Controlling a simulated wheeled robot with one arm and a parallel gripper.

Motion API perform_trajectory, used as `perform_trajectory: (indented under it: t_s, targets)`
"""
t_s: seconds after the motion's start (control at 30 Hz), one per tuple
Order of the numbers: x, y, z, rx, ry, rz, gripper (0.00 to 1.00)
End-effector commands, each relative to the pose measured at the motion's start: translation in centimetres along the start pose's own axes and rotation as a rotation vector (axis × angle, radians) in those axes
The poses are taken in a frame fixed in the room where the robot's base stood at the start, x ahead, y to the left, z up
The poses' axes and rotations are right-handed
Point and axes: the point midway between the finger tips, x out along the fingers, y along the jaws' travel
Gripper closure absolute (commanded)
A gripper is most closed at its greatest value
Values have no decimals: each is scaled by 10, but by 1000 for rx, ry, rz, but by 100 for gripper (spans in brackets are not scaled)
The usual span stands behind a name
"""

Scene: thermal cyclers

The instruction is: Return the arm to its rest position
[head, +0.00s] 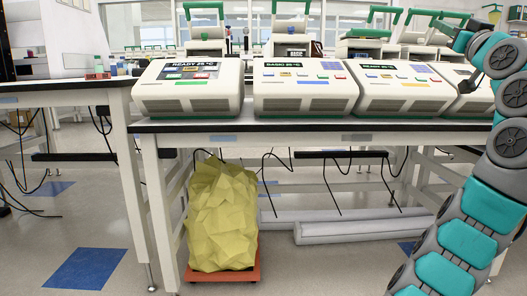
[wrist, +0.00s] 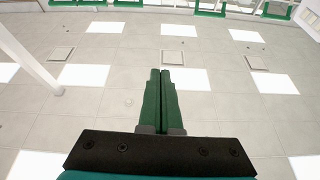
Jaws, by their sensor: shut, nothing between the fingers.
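My gripper (wrist: 160,75) shows in the wrist view with its two green fingers pressed together and nothing between them. Behind the fingers the wrist view shows the ceiling with bright light panels, so the wrist camera looks upward. In the head view my teal and grey arm rises along the right side and bends at the top right. The gripper itself is not clear in the head view. The thermal cyclers stand in a row on the bench: one at the left (head: 190,90), one in the middle (head: 305,90), and one further right (head: 405,90).
The bench (head: 300,127) spans the middle, with a yellow bag (head: 222,215) on a red base (head: 250,273) beneath it. Another bench (head: 60,90) stands at the left with small bottles (head: 108,68). My arm is close to the rightmost cycler (head: 470,98). Open floor lies at the lower left.

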Motion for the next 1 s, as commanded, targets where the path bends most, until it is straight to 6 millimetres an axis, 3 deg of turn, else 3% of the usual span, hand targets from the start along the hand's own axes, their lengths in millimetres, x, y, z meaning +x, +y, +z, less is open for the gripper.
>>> perform_trajectory:
  t_s: [0.27,0.57,0.77,1.0]
  targets:
    - [11,16,12,105,-49,-5,100]
    - [34,21,45,282,-168,-38,100]
    - [52,-9,85,440,-326,-97,100]
    - [50,-83,138,558,-559,-181,100]
